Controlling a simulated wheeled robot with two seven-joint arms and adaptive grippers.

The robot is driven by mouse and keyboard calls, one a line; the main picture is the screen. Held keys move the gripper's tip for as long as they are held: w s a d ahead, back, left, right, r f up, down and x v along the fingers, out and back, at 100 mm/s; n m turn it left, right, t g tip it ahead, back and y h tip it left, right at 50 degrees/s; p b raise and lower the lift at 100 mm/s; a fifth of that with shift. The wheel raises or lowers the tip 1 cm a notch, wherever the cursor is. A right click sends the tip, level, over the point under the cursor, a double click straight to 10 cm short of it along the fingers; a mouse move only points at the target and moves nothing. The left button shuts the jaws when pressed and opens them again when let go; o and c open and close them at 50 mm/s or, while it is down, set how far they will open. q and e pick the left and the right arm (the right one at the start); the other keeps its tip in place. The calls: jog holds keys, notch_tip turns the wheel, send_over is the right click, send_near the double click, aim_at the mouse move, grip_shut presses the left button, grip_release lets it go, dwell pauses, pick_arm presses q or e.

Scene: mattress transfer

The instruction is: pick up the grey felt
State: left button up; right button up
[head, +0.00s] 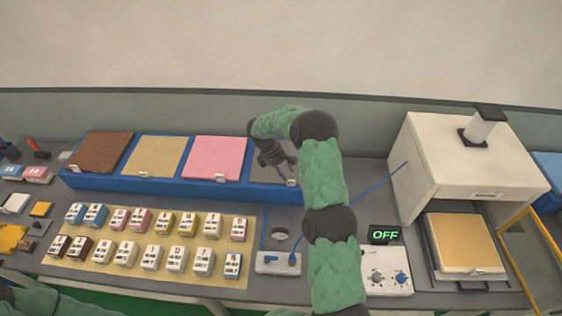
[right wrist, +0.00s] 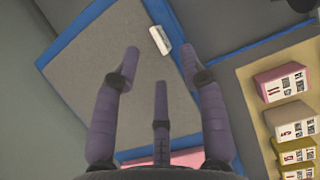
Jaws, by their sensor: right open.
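The grey felt (right wrist: 85,65) is a flat grey sheet in the rightmost place of a long blue rack (head: 190,189). In the head view only part of the felt (head: 261,173) shows, as my right gripper (head: 287,166) covers some of it. In the right wrist view the right gripper (right wrist: 158,65) has its fingers spread over the felt with nothing between them. I cannot tell whether the fingertips touch it. My left gripper is out of view; only a green sleeve of mine shows at the lower left.
Brown (head: 101,152), tan (head: 153,156) and pink (head: 214,158) sheets lie left of the felt in the rack. A white label holder (right wrist: 160,40) sits at the felt's edge. Rows of small boxes stand in front on a tan mat (head: 140,226). A white press (head: 470,155) stands at the right.

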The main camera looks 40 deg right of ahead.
jog(key=shift+p+x, duration=0.55)
jog(key=shift+x, duration=2.05)
jog(key=shift+w, duration=0.15)
grip_shut()
